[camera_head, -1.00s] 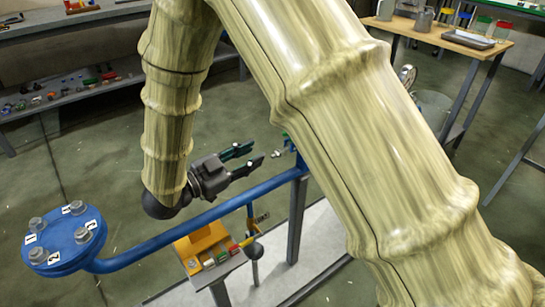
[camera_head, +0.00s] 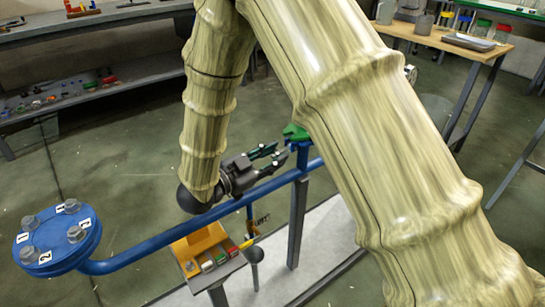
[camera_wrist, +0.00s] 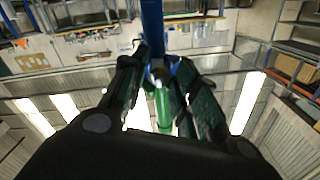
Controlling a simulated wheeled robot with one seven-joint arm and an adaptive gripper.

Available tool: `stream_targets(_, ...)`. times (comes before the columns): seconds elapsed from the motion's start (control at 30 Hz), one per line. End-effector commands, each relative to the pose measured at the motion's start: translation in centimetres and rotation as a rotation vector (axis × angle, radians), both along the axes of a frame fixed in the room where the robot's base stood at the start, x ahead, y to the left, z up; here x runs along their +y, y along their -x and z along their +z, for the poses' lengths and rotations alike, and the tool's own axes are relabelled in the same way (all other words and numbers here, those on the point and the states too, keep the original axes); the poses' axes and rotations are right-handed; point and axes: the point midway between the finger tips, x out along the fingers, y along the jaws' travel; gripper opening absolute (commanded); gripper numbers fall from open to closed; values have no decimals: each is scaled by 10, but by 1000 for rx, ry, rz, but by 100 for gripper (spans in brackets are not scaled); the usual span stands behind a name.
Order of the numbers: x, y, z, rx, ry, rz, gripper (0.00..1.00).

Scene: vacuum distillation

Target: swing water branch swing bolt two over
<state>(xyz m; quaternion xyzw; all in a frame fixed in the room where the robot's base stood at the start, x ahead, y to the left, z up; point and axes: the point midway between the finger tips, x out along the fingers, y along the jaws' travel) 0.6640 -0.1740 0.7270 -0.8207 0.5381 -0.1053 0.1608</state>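My gripper (camera_head: 272,158) is open, its two dark green-tipped fingers apart, beside the blue pipe (camera_head: 230,205). The fingertips point right at a small green part (camera_head: 295,132) on top of a blue upright, partly hidden by my arm. A blue round flange (camera_head: 57,243) at the left carries numbered bolts, including a label 2 (camera_head: 45,257).
A grey post (camera_head: 298,225) holds the pipe up. Shelves line the back left, and a wooden table (camera_head: 455,42) stands at the back right.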

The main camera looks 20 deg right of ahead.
Motion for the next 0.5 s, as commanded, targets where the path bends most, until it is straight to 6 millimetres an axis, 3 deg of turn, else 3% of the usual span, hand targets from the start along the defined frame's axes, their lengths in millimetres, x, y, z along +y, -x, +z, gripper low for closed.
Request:
stream_targets(0.17, 0, 0, 0, 0, 0, 0, 28)
stream_targets(0.3, 0, 0, 0, 0, 0, 0, 2)
stream_targets(0.33, 0, 0, 0, 0, 0, 0, 0)
stream_targets(0.5, 0, 0, 1, 1, -1, -1, 0)
